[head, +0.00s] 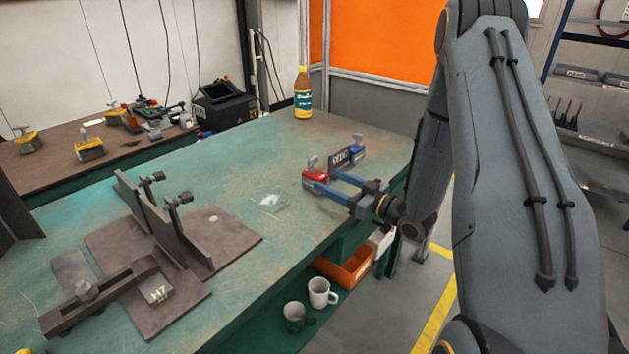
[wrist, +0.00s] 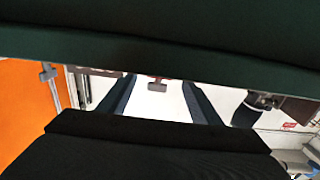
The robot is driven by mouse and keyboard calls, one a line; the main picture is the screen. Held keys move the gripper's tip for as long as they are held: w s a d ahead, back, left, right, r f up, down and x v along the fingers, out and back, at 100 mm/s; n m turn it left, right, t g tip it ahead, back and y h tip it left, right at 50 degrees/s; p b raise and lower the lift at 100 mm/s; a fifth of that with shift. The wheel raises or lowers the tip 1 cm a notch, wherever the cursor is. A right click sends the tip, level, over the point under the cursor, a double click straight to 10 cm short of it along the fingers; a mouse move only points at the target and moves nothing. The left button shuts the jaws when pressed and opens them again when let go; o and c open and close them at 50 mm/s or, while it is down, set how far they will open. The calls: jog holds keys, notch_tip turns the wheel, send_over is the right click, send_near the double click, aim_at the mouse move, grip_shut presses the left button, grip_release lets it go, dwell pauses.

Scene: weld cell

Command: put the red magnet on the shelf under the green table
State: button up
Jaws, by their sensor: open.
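The red magnet (head: 315,173), with a grey knob on top, stands on the green table (head: 225,165) near its right side. My gripper (head: 319,177) reaches in low from the right, its fingers apart, with the fingertips close around or beside the red magnet. I cannot tell whether they touch it. The wrist view shows the two fingers (wrist: 158,103) apart, and a small grey T-shaped part (wrist: 157,86) beyond them that I cannot identify surely. The shelf (head: 268,338) under the table shows in part below the near edge.
A blue magnet (head: 357,148) and a dark lettered plate (head: 340,158) are just behind the fingers. A bottle (head: 303,95) and a steel fixture (head: 165,235) stand on the table.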

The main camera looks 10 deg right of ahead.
aim_at(325, 178)
jog(key=p+x, duration=0.1)
jog(key=x, duration=0.5)
grip_shut()
